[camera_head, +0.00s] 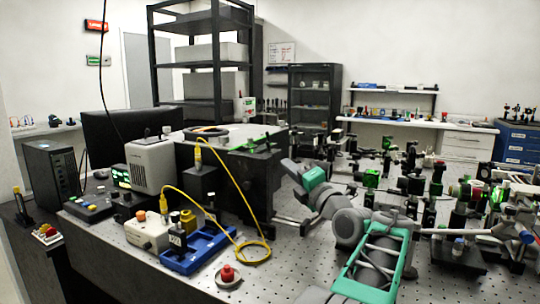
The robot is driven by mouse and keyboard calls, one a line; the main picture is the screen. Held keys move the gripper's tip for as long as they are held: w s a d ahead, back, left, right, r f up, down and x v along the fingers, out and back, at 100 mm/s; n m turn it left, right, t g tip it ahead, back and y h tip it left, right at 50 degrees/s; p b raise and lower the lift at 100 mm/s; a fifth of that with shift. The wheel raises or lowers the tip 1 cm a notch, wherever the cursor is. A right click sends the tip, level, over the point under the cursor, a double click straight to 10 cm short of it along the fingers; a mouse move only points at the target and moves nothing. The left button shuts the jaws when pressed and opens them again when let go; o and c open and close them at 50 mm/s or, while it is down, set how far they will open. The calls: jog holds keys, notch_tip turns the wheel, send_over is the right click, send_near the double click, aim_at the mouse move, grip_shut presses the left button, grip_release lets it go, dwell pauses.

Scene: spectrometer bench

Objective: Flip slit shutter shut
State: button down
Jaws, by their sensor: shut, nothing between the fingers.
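The large dark spectrometer box (258,185) with a pale top stands left of centre on the bench. I cannot make out the slit shutter; it is too small or hidden.
A yellow cable (238,195) loops from the box to the bench. A blue tray (198,250) and a red knob (227,273) sit in front. Dense optics mounts (410,182) fill the right side. Some perforated bench top (300,262) is bare at front centre.

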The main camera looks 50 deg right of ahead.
aim_at(270, 151)
jog(key=p+x, duration=0.1)
jog(key=x, duration=0.9)
jog(key=shift+w, duration=0.1)
jog(key=shift+r, duration=0.1)
